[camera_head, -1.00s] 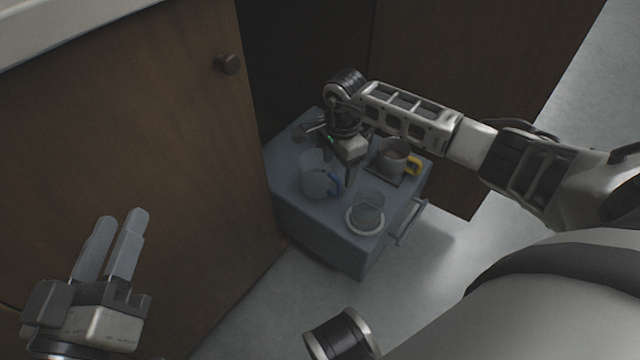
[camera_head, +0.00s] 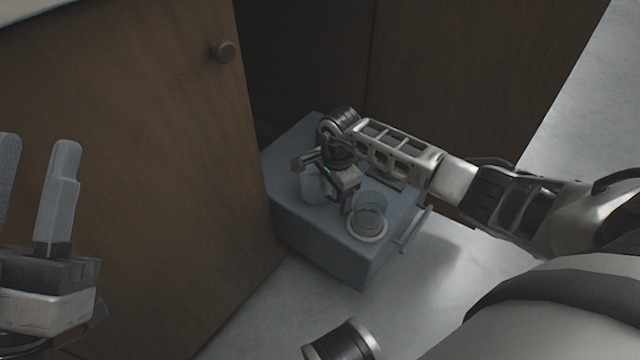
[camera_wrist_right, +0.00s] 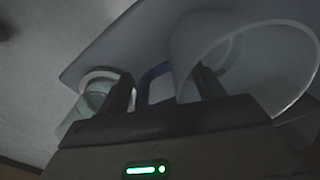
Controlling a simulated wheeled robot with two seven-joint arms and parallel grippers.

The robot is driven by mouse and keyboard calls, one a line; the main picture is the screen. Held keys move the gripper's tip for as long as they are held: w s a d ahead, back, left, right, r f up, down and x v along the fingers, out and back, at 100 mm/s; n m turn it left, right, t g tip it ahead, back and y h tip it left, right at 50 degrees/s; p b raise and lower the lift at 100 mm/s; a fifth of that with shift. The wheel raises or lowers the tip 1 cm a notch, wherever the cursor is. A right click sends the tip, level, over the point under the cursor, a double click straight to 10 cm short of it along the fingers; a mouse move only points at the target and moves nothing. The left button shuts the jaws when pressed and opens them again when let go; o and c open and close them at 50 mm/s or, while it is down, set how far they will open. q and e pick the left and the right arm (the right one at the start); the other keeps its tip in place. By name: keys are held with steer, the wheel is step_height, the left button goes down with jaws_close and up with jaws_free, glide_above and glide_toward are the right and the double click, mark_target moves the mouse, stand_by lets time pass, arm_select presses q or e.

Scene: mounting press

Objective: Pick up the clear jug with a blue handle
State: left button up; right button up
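The clear jug (camera_head: 312,187) stands on the grey cabinet top, partly hidden by my right gripper in the head view. In the right wrist view the jug (camera_wrist_right: 255,55) fills the right side, its round rim towards the camera. Its blue handle (camera_wrist_right: 155,82) shows between the two fingers of my right gripper (camera_wrist_right: 163,85). Those fingers are apart, and the handle seems not gripped. In the head view my right gripper (camera_head: 343,198) points down beside the jug. My left gripper (camera_head: 35,145) is open and empty at the left edge, far from the jug.
A clear glass on a white-rimmed dish (camera_head: 369,228) stands close to my right gripper. The small grey cabinet (camera_head: 330,250) has a handle at its right. A wooden cupboard door (camera_head: 140,150) with a round knob rises at the left. My right arm covers the cabinet's back right.

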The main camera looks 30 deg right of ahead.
steer(key=c, duration=1.2)
steer(key=shift+c, duration=0.2)
steer(key=shift+r, duration=0.2)
